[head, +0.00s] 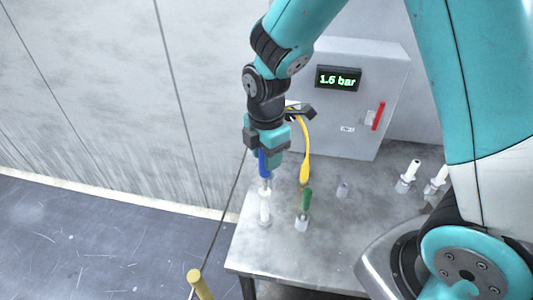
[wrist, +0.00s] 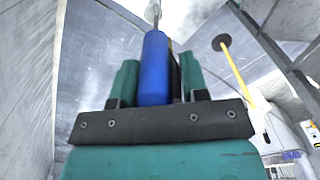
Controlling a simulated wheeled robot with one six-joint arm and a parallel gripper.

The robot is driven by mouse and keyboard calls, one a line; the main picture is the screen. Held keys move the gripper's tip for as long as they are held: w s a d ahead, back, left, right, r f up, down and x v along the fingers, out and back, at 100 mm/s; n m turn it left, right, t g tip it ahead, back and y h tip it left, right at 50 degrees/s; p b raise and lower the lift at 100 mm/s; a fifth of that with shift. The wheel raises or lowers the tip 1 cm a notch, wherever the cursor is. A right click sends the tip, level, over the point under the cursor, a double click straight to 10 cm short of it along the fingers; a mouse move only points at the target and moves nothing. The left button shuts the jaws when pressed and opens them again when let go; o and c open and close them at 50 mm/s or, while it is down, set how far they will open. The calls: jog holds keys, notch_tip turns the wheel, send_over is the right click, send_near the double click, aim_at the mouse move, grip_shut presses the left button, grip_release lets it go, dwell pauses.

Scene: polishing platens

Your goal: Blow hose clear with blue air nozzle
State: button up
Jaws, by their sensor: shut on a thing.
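My gripper (head: 266,158) is shut on the blue air nozzle (head: 264,164) and holds it upright, tip down, over the left part of the metal table. In the wrist view the blue nozzle (wrist: 154,70) sits between the teal fingers, with a thin pale tip beyond it. Directly below the tip in the head view stands a white upright piece (head: 265,211) in a small base on the table. I cannot tell whether the tip touches it. I cannot make out for sure which part is the hose.
A green-handled piece (head: 306,200) stands close right of my gripper, below a yellow curved piece (head: 305,150). An empty-looking holder (head: 342,189) and white pieces (head: 407,176) stand farther right. A grey cabinet (head: 375,65) with a "1.6 bar" display (head: 338,79) and red handle (head: 378,116) stands behind.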

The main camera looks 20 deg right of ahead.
jog(key=shift+a+r+m+p, duration=0.1)
jog(key=shift+r+m+p, duration=0.55)
jog(key=shift+p, duration=0.2)
jog(key=r+m+p, duration=0.1)
jog(key=m+p, duration=0.2)
jog(key=shift+a+r, duration=0.1)
jog(key=shift+r, duration=0.25)
jog(key=m+p, duration=0.1)
jog(key=r+m+p, duration=0.1)
jog(key=m, duration=0.1)
jog(key=shift+a, duration=0.15)
jog(key=shift+m+p, duration=0.45)
jog(key=shift+m, duration=0.5)
jog(key=shift+s+d+f+b, duration=0.9)
jog(key=shift+s+d, duration=0.15)
jog(key=shift+d, duration=12.25)
jog(key=shift+d+f+b, duration=0.1)
jog(key=shift+f+b, duration=6.4)
jog(key=shift+f, duration=1.8)
